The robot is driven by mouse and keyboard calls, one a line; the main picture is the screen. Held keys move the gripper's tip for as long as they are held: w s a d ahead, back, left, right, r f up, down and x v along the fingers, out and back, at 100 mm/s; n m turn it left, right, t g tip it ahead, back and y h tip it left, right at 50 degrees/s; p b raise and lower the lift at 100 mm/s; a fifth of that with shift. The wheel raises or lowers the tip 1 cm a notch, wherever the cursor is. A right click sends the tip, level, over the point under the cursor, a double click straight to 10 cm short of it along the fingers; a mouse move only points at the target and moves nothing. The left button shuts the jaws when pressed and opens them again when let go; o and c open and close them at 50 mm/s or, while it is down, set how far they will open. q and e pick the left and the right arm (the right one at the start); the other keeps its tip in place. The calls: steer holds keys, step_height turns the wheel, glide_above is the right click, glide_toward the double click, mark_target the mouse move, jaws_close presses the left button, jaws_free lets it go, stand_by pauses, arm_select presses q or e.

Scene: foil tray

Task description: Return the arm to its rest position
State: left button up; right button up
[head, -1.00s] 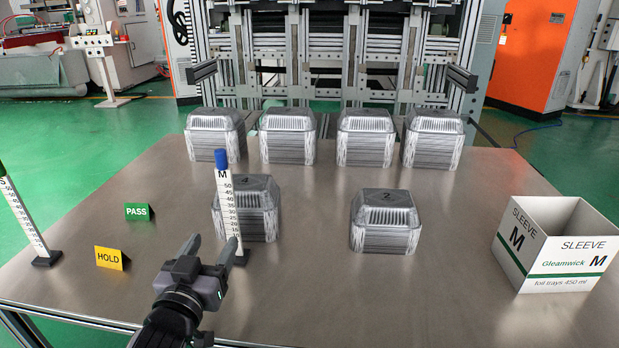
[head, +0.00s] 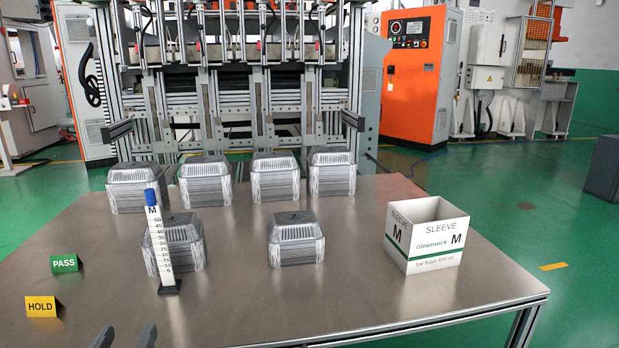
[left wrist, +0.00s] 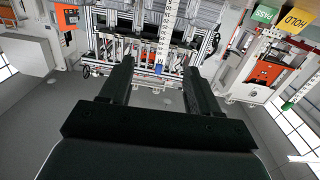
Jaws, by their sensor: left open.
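My left gripper (head: 127,338) shows only by its two fingertips at the bottom edge of the head view. Its fingers are apart with nothing between them. In the left wrist view the open gripper (left wrist: 158,68) shows with its two dark fingers. The white M gauge (head: 158,240) with a blue top stands upright on the table, beyond the gripper and apart from it. It also shows in the left wrist view (left wrist: 168,32), in line with the gap between the fingers. My right gripper is not in view.
The metal table (head: 330,305) holds several stacks of foil trays, the nearer two being a left stack (head: 188,245) and a right stack (head: 296,246). A white SLEEVE box (head: 430,245) stands at right. PASS (head: 64,264) and HOLD (head: 42,306) cards stand at left. The front middle is clear.

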arm_select(q)
steer(key=s+d+f+m+g+h, duration=0.2)
steer(key=s+d+f+h, duration=0.15)
steer(key=d, duration=0.35)
steer(key=s+d+f+m+g+h, duration=0.1)
steer(key=s+d+f+g+h, duration=0.2)
steer(key=d, duration=0.4)
steer(key=s+d+f+m+g+h, duration=0.1)
steer(key=s+d+f+m+h, duration=0.2)
steer(key=d, duration=0.4)
steer(key=s+a+r+y+p, duration=0.2)
steer(key=a+r+p, duration=0.3)
steer(key=p, duration=1)
steer(key=s+a+r+n+y+p, duration=0.1)
steer(key=a+r+p, duration=0.5)
steer(key=p, duration=0.9)
step_height(320, 180, up, 3)
steer(key=shift+s+r+g+y+p, duration=0.2)
steer(key=shift+s+g+y+p, duration=0.25)
steer(key=shift+s, duration=0.15)
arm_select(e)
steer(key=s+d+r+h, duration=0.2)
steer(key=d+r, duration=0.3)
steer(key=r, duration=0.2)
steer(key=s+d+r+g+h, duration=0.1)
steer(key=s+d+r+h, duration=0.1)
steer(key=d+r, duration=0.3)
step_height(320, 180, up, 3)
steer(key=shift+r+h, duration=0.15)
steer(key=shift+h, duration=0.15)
